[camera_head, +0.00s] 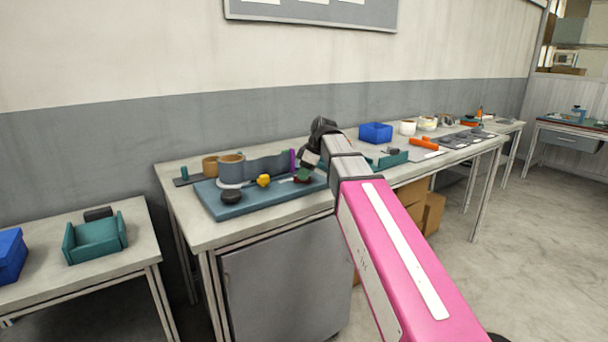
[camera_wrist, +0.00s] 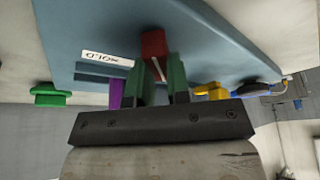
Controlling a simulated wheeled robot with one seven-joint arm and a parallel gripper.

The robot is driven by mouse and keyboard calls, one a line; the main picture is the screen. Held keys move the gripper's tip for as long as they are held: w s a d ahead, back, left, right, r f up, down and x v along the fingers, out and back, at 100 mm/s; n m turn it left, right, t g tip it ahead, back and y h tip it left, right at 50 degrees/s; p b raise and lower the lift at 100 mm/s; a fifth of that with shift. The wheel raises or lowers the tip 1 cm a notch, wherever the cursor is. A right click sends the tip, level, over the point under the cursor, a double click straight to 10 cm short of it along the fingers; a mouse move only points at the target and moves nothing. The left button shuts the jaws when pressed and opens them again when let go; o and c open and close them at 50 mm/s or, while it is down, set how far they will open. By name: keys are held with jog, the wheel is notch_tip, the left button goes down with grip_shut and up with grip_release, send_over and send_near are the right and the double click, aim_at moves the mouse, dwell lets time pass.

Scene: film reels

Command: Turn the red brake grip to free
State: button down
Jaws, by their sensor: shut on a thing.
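In the wrist view the red brake grip (camera_wrist: 153,43) stands on the blue-grey plate (camera_wrist: 205,50), with a white line along it. The green fingers of my gripper (camera_wrist: 160,80) are shut on it. A white label reading HOLD (camera_wrist: 107,59) lies beside the grip. In the head view my gripper (camera_head: 303,175) is at the right end of the blue-grey plate (camera_head: 232,204), and the grip is mostly hidden there by the fingers. I cannot tell the grip's exact turn angle.
On the plate are a yellow knob (camera_head: 263,180), a black knob (camera_head: 229,196) and a purple piece (camera_head: 292,159). A blue bin (camera_head: 376,132) is farther right on the bench. A green tray (camera_head: 96,238) sits on the separate left table.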

dwell(0.4)
jog(key=c, duration=1.1)
grip_release()
jog(key=shift+r, duration=0.1)
jog(key=v, duration=1)
jog(key=shift+d+r, duration=0.1)
jog(key=shift+r, duration=0.2)
